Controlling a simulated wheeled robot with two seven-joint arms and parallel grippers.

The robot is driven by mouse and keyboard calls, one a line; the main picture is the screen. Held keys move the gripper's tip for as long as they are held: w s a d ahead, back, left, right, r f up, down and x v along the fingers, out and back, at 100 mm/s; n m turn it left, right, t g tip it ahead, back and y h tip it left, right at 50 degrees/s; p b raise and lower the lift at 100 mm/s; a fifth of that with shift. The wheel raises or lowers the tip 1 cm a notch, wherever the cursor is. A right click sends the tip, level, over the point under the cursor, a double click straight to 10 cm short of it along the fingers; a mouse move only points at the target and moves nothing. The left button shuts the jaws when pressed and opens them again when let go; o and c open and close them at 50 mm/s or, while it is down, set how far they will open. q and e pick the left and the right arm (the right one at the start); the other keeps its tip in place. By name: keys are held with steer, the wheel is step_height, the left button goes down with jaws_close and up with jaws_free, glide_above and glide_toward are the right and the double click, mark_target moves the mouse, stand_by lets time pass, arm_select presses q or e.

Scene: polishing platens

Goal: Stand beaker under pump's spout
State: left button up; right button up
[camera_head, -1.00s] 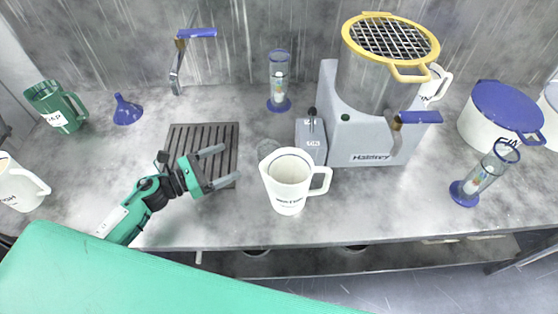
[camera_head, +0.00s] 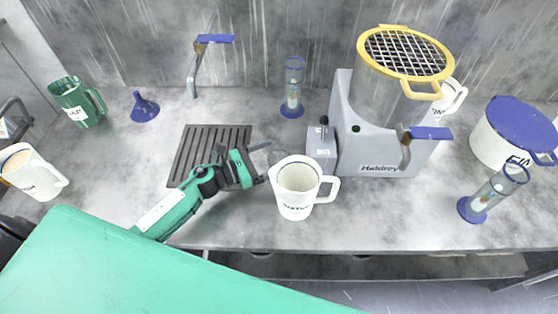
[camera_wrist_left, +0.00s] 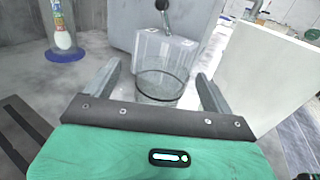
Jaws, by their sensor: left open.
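A clear glass beaker (camera_wrist_left: 163,60) stands upright on the counter in the left wrist view, its rim between my open left fingertips (camera_wrist_left: 157,78). I cannot tell whether they touch it. In the head view my left gripper (camera_head: 266,163) points right, beside the white mug (camera_head: 296,190); the beaker is barely visible there. A grey machine (camera_head: 375,160) with a clear vessel and yellow grid lid stands at the right. A blue-handled tap (camera_head: 405,148) is on its front. Another blue-handled tap (camera_head: 197,68) stands at the back left. I cannot tell which is the pump. My right gripper is not visible.
A small grey box with a black lever (camera_head: 322,150) stands behind the white mug. A dark slatted rack (camera_head: 203,142) lies left of my gripper. Glass cylinders on blue bases stand behind (camera_head: 293,85) and at right (camera_head: 492,193). The white mug is close to my gripper.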

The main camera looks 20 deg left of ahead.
mark_target(284, 152)
arm_select(q)
steer(key=p+x, duration=0.2)
steer(key=x, duration=0.1)
steer(key=shift+w+d, duration=0.15)
steer(key=shift+d, duration=0.25)
steer(key=shift+w+d+f, duration=0.1)
steer(key=shift+w+d, duration=0.15)
steer(key=shift+d, duration=0.05)
steer(key=c, duration=1.2)
steer(key=shift+o, duration=0.2)
